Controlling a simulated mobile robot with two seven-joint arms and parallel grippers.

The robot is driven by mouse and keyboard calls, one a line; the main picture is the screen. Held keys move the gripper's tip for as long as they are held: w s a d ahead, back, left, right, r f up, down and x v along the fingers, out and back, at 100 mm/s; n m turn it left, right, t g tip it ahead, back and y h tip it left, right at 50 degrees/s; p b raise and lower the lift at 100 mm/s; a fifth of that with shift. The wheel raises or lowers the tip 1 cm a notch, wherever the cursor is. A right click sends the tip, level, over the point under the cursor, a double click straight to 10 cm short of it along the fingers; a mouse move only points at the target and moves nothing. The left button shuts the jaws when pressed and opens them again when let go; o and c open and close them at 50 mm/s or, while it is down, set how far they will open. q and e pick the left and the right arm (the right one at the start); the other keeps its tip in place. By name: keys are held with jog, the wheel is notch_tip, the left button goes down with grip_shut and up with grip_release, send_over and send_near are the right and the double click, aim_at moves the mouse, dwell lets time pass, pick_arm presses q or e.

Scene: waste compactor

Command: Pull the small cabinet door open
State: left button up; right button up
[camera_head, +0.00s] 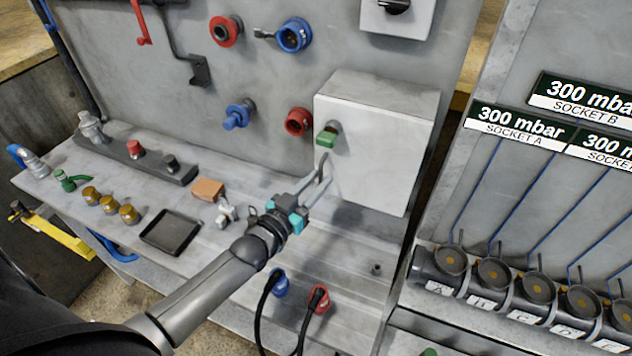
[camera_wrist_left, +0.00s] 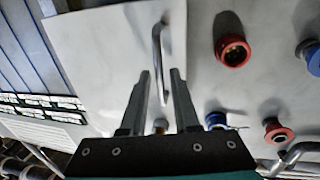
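The small white cabinet (camera_head: 376,155) is fixed to the grey back panel, and its door looks shut. A green-tipped knob (camera_head: 327,137) shows at its upper left. The slim metal door handle (camera_head: 323,167) runs upright below the knob. In the left wrist view the door (camera_wrist_left: 105,55) and its curved handle (camera_wrist_left: 160,55) are large and close. My left gripper (camera_head: 322,186) is in front of the handle's lower end. Its fingers (camera_wrist_left: 160,75) are apart, with the handle lined up between them in the picture; contact cannot be told. My right gripper is out of view.
Red sockets (camera_head: 297,122) and blue sockets (camera_head: 237,115) stick out of the panel left of the cabinet. A bench (camera_head: 347,285) with plugs, cables and a black tray (camera_head: 171,232) lies below. A labelled panel (camera_head: 520,125) stands at right.

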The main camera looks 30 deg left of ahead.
pick_arm(q)
grip_shut()
dwell(1.1)
